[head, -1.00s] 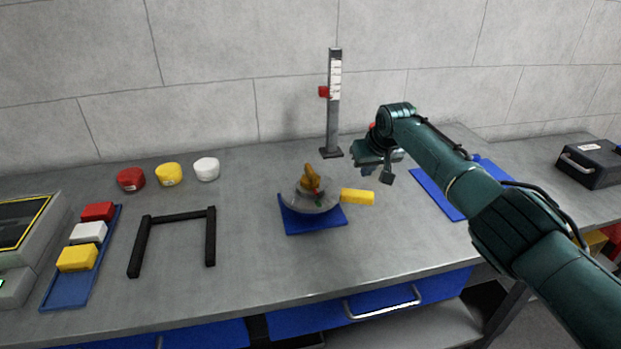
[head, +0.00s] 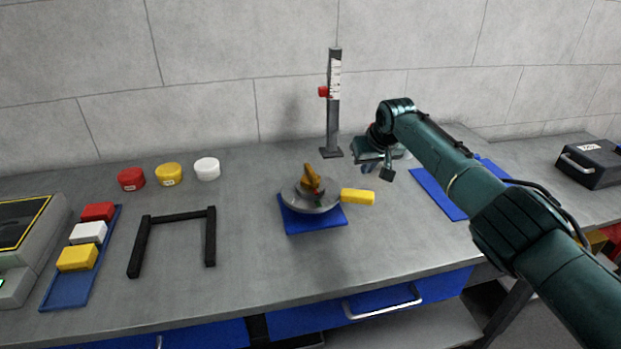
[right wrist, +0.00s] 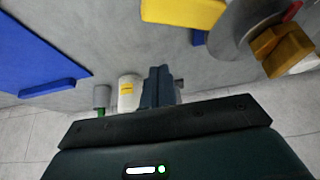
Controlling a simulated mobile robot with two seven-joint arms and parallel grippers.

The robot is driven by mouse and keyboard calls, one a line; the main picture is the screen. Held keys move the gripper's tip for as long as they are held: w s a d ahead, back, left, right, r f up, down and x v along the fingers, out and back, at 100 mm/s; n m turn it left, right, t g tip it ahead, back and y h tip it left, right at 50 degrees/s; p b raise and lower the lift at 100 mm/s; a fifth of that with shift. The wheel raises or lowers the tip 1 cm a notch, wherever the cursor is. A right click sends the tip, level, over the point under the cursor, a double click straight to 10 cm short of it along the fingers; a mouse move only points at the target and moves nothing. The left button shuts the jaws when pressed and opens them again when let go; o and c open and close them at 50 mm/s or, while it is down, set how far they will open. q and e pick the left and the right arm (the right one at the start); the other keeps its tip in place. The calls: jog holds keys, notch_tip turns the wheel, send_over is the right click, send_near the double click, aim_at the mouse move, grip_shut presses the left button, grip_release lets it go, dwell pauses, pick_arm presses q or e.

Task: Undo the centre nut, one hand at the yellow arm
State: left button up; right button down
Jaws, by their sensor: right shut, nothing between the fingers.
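The brass centre nut (head: 312,180) sits on top of a round grey hub (head: 328,204) that stands on a blue mat (head: 300,224). The yellow arm (head: 358,197) sticks out to the right of the hub. My right gripper (head: 388,172) is shut and empty, above the bench to the right of and beyond the yellow arm, apart from it. In the right wrist view my shut fingers (right wrist: 160,86) show at lower middle, with the yellow arm (right wrist: 185,12) at the top and the brass nut (right wrist: 285,48) at upper right. My left gripper is out of view.
A scaled post (head: 334,110) with a red slider stands behind the hub. A black frame (head: 210,238), a blue tray (head: 62,292) of coloured blocks and red, yellow and white round pots lie left. A blue mat (head: 430,188) lies right. The front bench is clear.

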jog(key=shift+r, duration=0.55)
jog(key=shift+s, duration=0.35)
jog(key=shift+s+a, duration=0.25)
jog(key=shift+s, duration=1.05)
jog(key=shift+s+a, duration=0.25)
jog(key=shift+s, duration=1.05)
jog(key=shift+w+d, duration=0.15)
jog(key=shift+w, duration=0.55)
